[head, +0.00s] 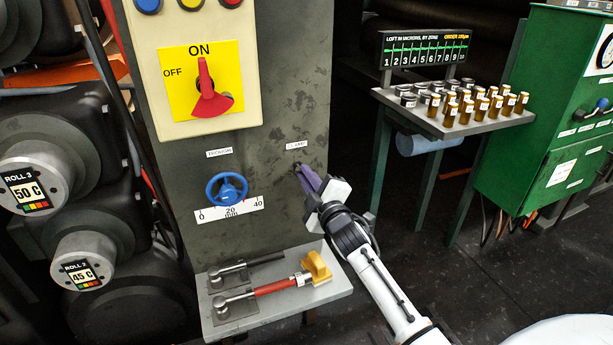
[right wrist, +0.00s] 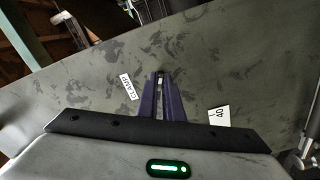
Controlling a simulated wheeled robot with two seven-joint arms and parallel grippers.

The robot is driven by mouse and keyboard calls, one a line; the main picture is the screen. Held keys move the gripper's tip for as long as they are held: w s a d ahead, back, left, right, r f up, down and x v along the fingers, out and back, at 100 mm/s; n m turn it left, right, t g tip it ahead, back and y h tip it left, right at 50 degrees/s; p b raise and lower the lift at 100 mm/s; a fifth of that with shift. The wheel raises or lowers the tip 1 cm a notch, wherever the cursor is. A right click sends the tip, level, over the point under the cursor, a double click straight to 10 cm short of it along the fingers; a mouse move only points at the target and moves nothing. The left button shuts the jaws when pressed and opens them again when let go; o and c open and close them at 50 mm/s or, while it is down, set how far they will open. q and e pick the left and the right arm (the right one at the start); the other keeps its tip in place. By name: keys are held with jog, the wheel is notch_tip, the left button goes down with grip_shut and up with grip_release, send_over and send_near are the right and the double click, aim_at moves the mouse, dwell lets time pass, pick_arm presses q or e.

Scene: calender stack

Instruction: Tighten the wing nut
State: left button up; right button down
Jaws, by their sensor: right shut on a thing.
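My right gripper (head: 300,172) reaches up from the lower right to the grey panel (head: 285,95), just below the CLAMP label (head: 297,144). Its purple fingers are closed on the wing nut, which they almost wholly hide in the head view. In the right wrist view the fingertips (right wrist: 160,77) meet the panel between the CLAMP label and the 40 mark. A small light bit of the wing nut (right wrist: 159,81) shows between them. I cannot tell how the nut's wings are turned. My left gripper is not in view.
A blue handwheel (head: 227,189) with a 0–40 scale sits left of the gripper. A red ON/OFF switch (head: 207,92) is above. A shelf (head: 340,286) with a red-and-yellow tool juts out below. A stand of small bottles (head: 455,122) is at right.

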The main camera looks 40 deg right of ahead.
jog(key=c, duration=1.9)
grip_release()
jog(key=v, duration=1)
jog(key=shift+s+a, duration=0.1)
jog(key=shift+s, duration=0.05)
jog(key=shift+f, duration=0.1)
